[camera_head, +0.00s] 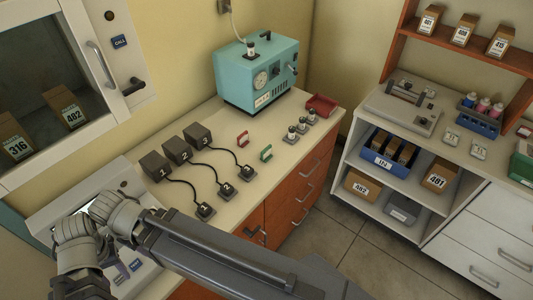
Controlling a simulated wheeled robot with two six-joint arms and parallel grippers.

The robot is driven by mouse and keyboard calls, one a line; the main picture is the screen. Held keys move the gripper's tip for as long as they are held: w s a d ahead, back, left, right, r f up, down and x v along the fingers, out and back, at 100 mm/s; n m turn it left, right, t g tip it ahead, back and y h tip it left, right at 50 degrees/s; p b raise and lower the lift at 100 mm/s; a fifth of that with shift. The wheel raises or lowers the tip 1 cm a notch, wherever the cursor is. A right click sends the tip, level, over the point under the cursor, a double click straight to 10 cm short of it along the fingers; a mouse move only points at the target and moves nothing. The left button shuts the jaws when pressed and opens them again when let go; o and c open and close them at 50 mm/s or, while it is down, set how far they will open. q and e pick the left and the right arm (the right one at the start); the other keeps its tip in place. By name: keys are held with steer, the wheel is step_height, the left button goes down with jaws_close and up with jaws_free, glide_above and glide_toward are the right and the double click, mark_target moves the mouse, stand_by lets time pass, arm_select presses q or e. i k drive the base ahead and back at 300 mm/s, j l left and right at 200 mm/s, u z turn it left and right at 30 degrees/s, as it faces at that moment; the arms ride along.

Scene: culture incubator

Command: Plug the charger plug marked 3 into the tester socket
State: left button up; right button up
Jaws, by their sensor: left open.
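Three dark charger blocks marked 1 (155,167), 2 (177,151) and 3 (198,135) stand in a row on the beige counter (225,120). A black cable runs from each block to a small dark plug. The cable of block 3 leads to the farthest plug (246,172). The middle plug (226,189) and the nearest plug (206,211) lie closer; their marks are too small to read surely. No tester socket shows clearly. My left gripper (88,286) is open at the lower left, apart from the plugs; its fingertips are hard to make out. My right gripper is out of view.
A teal device with a dial (256,75) stands at the counter's back. Red (242,138) and green (266,154) clips, several small dark-and-white pieces (301,126) and a red tray (320,106) lie on the right. A pale panel (50,205) lies beside my arm. Shelves stand right.

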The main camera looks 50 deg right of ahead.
mark_target(247, 171)
steer(key=k+l, duration=0.1)
steer(key=l, duration=0.45)
steer(key=k+l, duration=0.1)
steer(key=l, duration=0.4)
steer(key=k+l, duration=0.1)
steer(key=l, duration=0.45)
